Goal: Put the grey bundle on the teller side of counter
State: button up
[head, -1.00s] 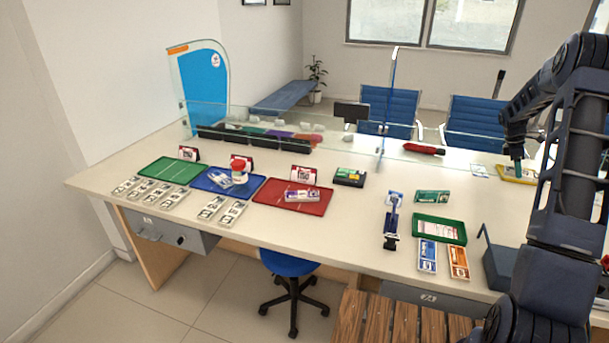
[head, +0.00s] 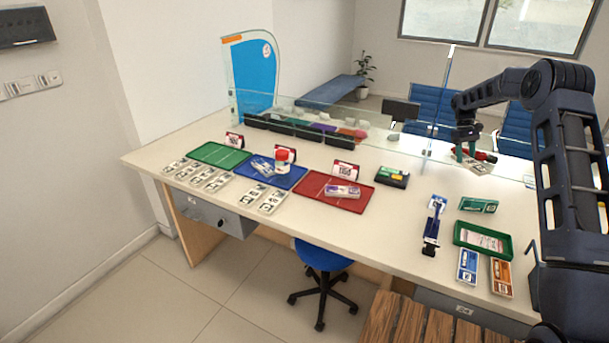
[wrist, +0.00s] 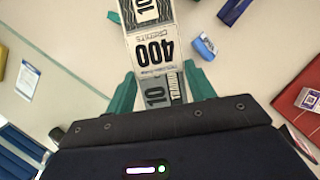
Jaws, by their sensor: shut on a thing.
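My gripper (head: 466,150) is shut on the grey bundle (head: 478,167), near the low glass screen at the back of the counter (head: 330,228). In the wrist view the bundle (wrist: 154,53) sits between my green fingers (wrist: 160,88). It is a grey and white note stack with a white band reading 400, and its lower part runs between the fingers. I cannot tell its exact height above the counter or which side of the glass it is on. The near side, with the trays and blue stool, looks like the teller side.
Green (head: 220,154), blue (head: 291,176) and red (head: 316,185) trays line the near counter, with note bundles in front. A black box (head: 392,177), a blue stand (head: 433,225) and another green tray (head: 483,239) stand to the right. Bare counter shows between the black box and stand.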

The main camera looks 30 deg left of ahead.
jog(key=s+a+m, duration=0.1)
jog(key=s+a, duration=0.2)
jog(key=a, duration=0.6)
jog(key=s+a+m, duration=0.2)
jog(key=a, duration=0.8)
jog(key=m+g+y, duration=0.2)
jog(key=m+y, duration=0.1)
jog(key=m, duration=0.4)
send_over(296, 208)
jog(key=w, duration=0.1)
jog(key=shift+t, duration=0.3)
jog(key=f, duration=1.8)
jog(key=shift+w+d+f, duration=0.1)
jog(key=shift+w+f, duration=0.1)
jog(key=shift+f, duration=0.1)
jog(key=shift+f, duration=0.2)
jog(key=o, duration=1)
jog(key=shift+r, duration=0.1)
